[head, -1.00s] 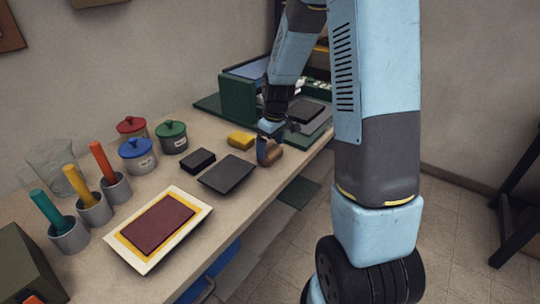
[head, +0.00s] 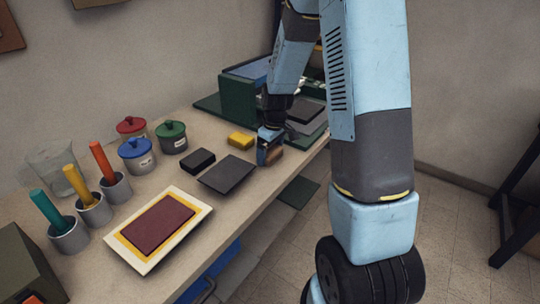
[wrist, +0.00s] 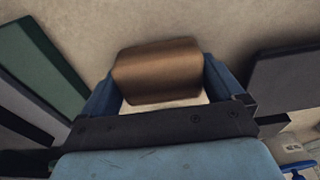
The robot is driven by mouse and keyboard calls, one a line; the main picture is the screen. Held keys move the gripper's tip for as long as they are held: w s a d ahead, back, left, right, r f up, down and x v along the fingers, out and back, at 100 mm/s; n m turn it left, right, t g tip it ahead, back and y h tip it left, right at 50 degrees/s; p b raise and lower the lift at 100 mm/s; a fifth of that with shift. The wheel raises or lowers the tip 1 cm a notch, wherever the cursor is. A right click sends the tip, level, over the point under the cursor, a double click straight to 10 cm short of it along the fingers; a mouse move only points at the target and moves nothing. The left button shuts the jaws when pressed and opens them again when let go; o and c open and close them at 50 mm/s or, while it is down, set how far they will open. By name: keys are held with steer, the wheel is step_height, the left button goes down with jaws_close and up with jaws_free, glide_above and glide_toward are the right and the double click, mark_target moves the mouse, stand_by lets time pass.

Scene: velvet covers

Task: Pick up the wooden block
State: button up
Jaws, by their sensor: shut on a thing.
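The wooden block (wrist: 157,72) is brown with rounded edges. In the wrist view it sits between the two blue fingers of my gripper (wrist: 160,85), which is shut on it. In the head view the block (head: 273,156) shows partly behind my gripper (head: 266,150), near the front edge of the bench. I cannot tell whether the block touches the bench top.
A dark flat slab (head: 227,174), a black block (head: 198,160) and a yellow block (head: 241,140) lie to the left. A green stand (head: 238,104) is behind. Lidded pots, cups with coloured sticks and a framed maroon panel (head: 157,223) stand further left.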

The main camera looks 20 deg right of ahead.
mark_target(269, 149)
steer(key=shift+r, duration=0.5)
step_height(269, 149, up, 3)
steer(key=shift+s+f, duration=0.1)
steer(key=shift+f, duration=0.1)
steer(key=s+r, duration=0.9)
steer(key=s, duration=0.5)
steer(key=shift+r, duration=0.2)
